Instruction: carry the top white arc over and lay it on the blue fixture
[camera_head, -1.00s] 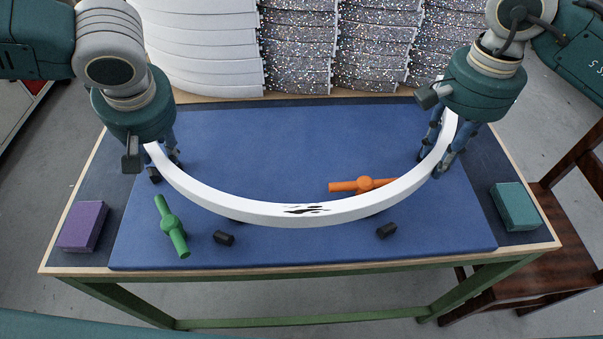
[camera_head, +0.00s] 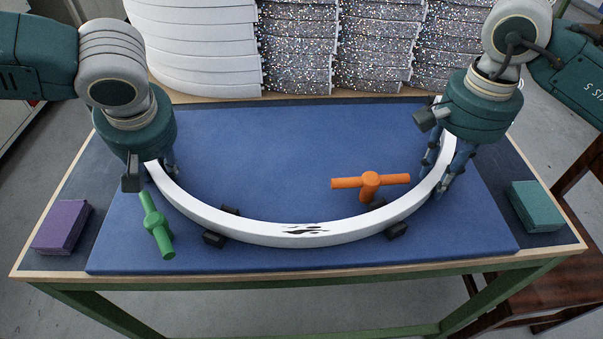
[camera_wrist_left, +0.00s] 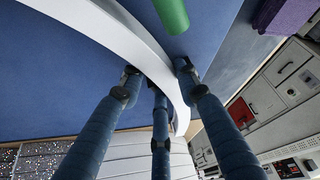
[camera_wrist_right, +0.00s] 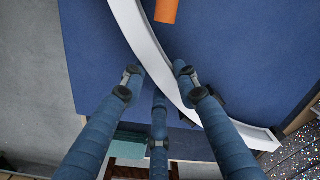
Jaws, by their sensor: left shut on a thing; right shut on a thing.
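The white arc (camera_head: 270,233) spans between my two grippers over the blue fixture (camera_head: 280,150), its curve bulging towards the near edge, with a dark mark at its middle. My left gripper (camera_head: 166,168) is shut on its left end; the arc passes between the fingers in the left wrist view (camera_wrist_left: 160,75). My right gripper (camera_head: 440,170) is shut on its right end, also seen in the right wrist view (camera_wrist_right: 165,80). Black blocks (camera_head: 214,239) (camera_head: 396,230) show at the arc's near edge. I cannot tell whether the arc touches the fixture.
A green T-handle (camera_head: 158,228) and an orange one (camera_head: 370,184) stand close to the arc. A purple block (camera_head: 60,228) and a teal block (camera_head: 536,206) lie at the table's sides. Stacks of white (camera_head: 200,50) and glittery arcs (camera_head: 335,50) stand behind. A brown chair is at right.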

